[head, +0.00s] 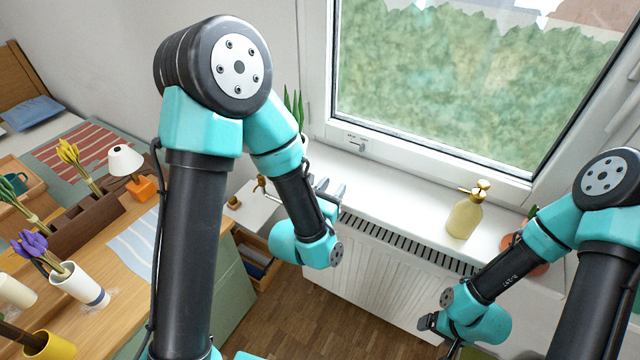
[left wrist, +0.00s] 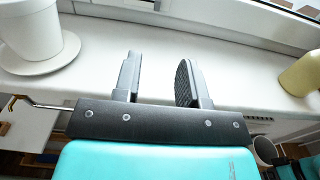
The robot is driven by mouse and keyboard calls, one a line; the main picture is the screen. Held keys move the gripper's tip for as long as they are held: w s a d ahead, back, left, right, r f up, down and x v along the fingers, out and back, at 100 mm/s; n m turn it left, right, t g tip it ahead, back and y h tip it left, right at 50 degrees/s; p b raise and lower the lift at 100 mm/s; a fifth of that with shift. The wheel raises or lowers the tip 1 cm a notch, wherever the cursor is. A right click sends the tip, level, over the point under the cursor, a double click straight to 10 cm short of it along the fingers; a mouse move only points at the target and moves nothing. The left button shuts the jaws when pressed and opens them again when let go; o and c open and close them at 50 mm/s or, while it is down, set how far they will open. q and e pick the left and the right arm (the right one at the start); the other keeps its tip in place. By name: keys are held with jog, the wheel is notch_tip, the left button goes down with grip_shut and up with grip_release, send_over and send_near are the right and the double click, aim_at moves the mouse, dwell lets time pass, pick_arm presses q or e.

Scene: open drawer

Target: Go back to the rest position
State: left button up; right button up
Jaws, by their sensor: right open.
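My left gripper (head: 330,188) is at the near edge of the white window sill (head: 400,190), partly behind its own arm in the head view. In the left wrist view its two dark fingers (left wrist: 160,80) stand apart with nothing between them, in front of the sill. My right gripper (head: 430,322) is low at the right, in front of the radiator. Its dark fingertips show only small beside the turquoise wrist, and I see nothing held in them.
A yellow spray bottle (head: 466,212) stands on the sill between the arms. A white pot (left wrist: 30,28) on a saucer (left wrist: 50,58) is left of my left gripper. The radiator (head: 370,275) is below. An open drawer (head: 262,262) and a wooden desk (head: 120,270) with vases are left.

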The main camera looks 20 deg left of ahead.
dwell(0.6)
pick_arm(q)
jog(key=s+a+f+m+g, duration=0.2)
jog(key=f+m+g, duration=0.1)
jog(key=f+m, duration=0.25)
jog(key=s+a+f+m+g+y, duration=0.1)
jog(key=a+f+m+g, duration=0.15)
jog(key=f+m, duration=0.35)
jog(key=s+a+f+m+g, duration=0.1)
jog(key=s+f+m+g, duration=0.15)
jog(key=f+m, duration=0.35)
jog(key=s+a+f+m+g, duration=0.4)
jog(key=s+f+m+g, duration=0.4)
jog(key=s+f+m, duration=0.3)
jog(key=f+m, duration=0.1)
jog(key=m, duration=0.2)
jog(key=shift+s+a+g, duration=0.2)
jog(key=shift+a+g, duration=0.1)
jog(key=shift+a, duration=0.1)
jog(key=shift+f, duration=0.1)
dwell(1.8)
